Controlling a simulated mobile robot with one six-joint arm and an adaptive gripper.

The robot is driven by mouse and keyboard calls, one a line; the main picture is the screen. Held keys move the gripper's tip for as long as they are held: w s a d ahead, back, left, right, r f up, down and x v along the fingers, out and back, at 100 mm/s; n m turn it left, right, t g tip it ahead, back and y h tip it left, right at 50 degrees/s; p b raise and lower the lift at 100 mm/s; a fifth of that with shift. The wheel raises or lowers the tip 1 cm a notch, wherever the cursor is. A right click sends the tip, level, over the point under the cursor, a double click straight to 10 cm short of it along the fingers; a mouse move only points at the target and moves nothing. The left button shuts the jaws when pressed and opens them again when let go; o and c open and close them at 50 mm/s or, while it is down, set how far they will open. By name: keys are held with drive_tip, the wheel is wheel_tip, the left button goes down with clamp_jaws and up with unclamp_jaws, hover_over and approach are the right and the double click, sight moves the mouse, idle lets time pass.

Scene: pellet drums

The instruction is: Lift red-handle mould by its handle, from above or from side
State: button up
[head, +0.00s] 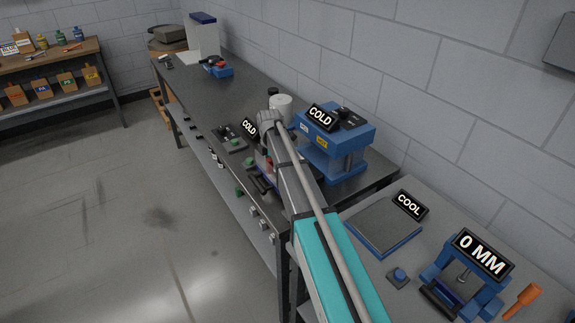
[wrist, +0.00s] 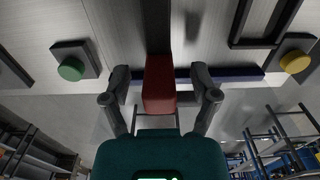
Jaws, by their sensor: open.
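The red handle (wrist: 160,82) of the mould shows in the wrist view as a red block on the end of a dark bar (wrist: 157,25). My gripper (wrist: 159,77) is open, with one finger on each side of the red handle. Gaps show between both fingers and the handle, so it is not gripped. In the head view, a small red patch (head: 268,164) shows beside my arm at the bench, probably the same handle. My arm hides most of the mould and my gripper there.
A green button (wrist: 71,68) and a yellow button (wrist: 295,62) flank the handle in the wrist view. A blue press (head: 345,140) with a COLD sign stands right of my arm. A second bench with a cooling plate (head: 383,228) and a 0 MM device (head: 465,280) is nearer.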

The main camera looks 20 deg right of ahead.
drive_tip(key=shift+c, duration=0.3)
clamp_jaws()
idle(0.4)
